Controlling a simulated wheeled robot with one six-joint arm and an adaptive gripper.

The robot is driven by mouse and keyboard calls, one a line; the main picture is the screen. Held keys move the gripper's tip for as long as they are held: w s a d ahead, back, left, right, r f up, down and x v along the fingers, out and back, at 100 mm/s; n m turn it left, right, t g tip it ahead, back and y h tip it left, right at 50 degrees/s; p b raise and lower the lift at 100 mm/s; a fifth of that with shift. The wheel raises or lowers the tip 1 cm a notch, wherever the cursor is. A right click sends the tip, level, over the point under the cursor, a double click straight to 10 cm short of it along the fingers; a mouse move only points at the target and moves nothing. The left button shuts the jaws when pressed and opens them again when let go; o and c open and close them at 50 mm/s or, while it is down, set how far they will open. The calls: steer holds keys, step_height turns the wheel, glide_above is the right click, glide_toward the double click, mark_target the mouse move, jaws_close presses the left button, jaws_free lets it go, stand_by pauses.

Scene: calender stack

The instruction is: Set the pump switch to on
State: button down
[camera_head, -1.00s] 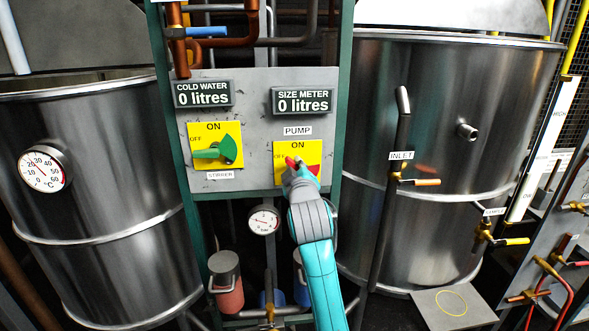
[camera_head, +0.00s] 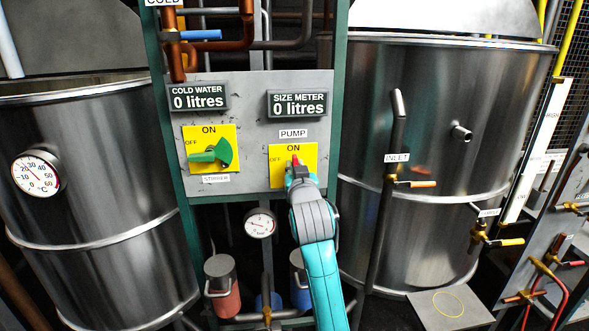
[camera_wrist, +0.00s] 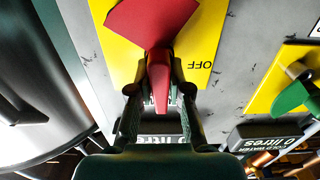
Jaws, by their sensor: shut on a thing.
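The pump switch is a red knob (camera_head: 295,160) on a yellow plate (camera_head: 277,153) below the PUMP label. Its narrow handle points up toward the ON mark, close to vertical. In the wrist view, which is upside down, the red knob (camera_wrist: 157,22) has its handle pointing down, at about a right angle to the OFF mark. My gripper (camera_wrist: 160,88) is shut on the handle, with one finger on each side. In the head view my gripper (camera_head: 298,176) covers the lower part of the plate and most of the knob.
The green stirrer switch (camera_head: 212,153) is left of the pump switch, its handle toward OFF. Both displays above read 0 litres. Steel tanks stand left (camera_head: 95,190) and right (camera_head: 450,120). The inlet pipe (camera_head: 392,200) rises right of my arm.

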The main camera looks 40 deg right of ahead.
steer(key=shift+f, duration=0.1)
stand_by(0.3)
steer(key=c, duration=1.1)
jaws_free()
steer(key=shift+s, duration=0.15)
steer(key=v, duration=1.1)
steer(key=shift+s+a, duration=0.25)
steer(key=shift+a, duration=0.05)
